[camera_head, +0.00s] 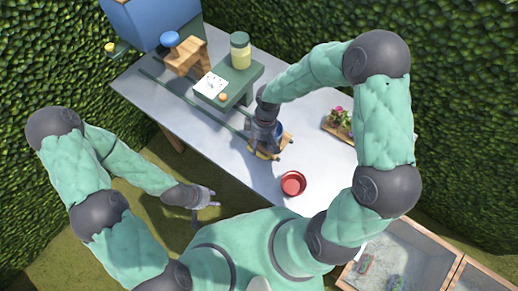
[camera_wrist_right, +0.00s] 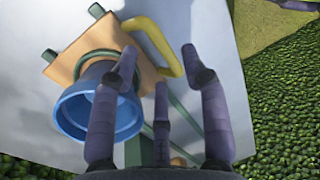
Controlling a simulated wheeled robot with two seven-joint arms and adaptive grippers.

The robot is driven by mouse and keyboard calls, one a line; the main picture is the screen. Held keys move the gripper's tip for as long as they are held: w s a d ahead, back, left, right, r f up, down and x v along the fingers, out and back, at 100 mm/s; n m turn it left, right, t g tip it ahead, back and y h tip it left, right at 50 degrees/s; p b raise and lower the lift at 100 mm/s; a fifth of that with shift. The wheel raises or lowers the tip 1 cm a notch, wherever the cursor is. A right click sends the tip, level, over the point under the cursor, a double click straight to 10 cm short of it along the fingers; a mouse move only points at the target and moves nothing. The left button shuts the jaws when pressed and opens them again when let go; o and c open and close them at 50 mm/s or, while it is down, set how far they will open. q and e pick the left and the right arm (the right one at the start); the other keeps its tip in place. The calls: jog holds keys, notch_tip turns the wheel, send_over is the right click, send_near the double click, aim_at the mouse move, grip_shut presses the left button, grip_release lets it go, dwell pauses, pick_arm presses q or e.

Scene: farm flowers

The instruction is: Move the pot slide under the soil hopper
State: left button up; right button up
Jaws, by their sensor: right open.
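The pot slide is a wooden plate (camera_wrist_right: 90,62) on dark green rails (camera_wrist_right: 185,128); it carries a blue pot (camera_wrist_right: 82,108) and has a yellow handle (camera_wrist_right: 153,42). In the head view the slide (camera_head: 287,141) is mostly hidden beneath my right gripper (camera_head: 268,148). In the right wrist view my right gripper (camera_wrist_right: 160,62) is open, with its fingertips close to the yellow handle and pot; I cannot tell whether they touch. The blue hopper (camera_head: 150,22) stands at the table's far left end. My left gripper (camera_head: 208,197) is open and empty, away from the table.
A green stand (camera_head: 240,84) with a jar (camera_head: 240,50) and a white card (camera_head: 211,85) sits beside the rails. A red pot (camera_head: 293,183) and flowers (camera_head: 338,118) are on the table. Hedges surround the place.

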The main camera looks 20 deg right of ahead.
aim_at(248, 142)
jog(key=shift+x, duration=1.35)
grip_shut()
jog(key=shift+w+a+b, duration=0.15)
jog(key=shift+w+a, duration=0.6)
jog(key=shift+w, duration=0.2)
jog(key=shift+w+a+b, duration=0.15)
jog(key=shift+w+a, duration=0.6)
jog(key=shift+w, duration=0.25)
grip_release()
jog(key=v, duration=1.2)
